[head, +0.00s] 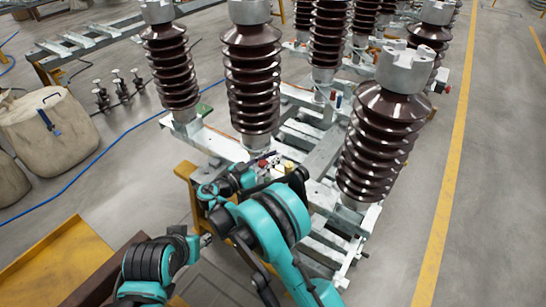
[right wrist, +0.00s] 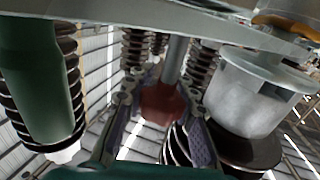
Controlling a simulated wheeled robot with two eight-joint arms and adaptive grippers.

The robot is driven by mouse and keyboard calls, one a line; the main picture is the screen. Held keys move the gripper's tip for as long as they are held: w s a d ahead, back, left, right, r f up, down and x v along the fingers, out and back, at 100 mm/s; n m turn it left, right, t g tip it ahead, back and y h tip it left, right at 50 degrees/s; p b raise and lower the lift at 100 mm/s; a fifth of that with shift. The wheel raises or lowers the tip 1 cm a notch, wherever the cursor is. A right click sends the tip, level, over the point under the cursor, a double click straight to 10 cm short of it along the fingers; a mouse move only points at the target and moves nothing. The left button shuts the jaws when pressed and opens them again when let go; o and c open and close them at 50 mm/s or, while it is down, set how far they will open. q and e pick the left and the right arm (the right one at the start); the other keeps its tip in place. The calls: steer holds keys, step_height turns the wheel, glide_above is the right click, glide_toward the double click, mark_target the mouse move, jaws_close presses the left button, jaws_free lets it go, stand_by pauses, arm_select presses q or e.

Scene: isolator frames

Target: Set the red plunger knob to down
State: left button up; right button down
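The red plunger knob (right wrist: 160,103) hangs at the lower end of a grey rod in the right wrist view. My right gripper (right wrist: 165,100) has one finger on each side of it, and the knob fills the gap, so the fingers look shut on it. In the head view a small red spot (head: 262,163) shows beside my right gripper (head: 268,168), at the near edge of the isolator frame; my arm hides part of that area.
Tall brown ribbed insulators (head: 252,80) rise from the pale metal frame (head: 215,142) close around my right arm. A second ribbed insulator (head: 375,140) stands to the right. A yellow platform (head: 50,265) lies at the lower left. Open floor with a yellow line (head: 450,175) runs along the right.

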step_height(320, 180, down, 3)
steer(key=shift+r+b, duration=0.2)
steer(key=shift+b, duration=0.65)
steer(key=c, duration=1.3)
jaws_free()
steer(key=shift+o, duration=0.2)
step_height(320, 180, up, 10)
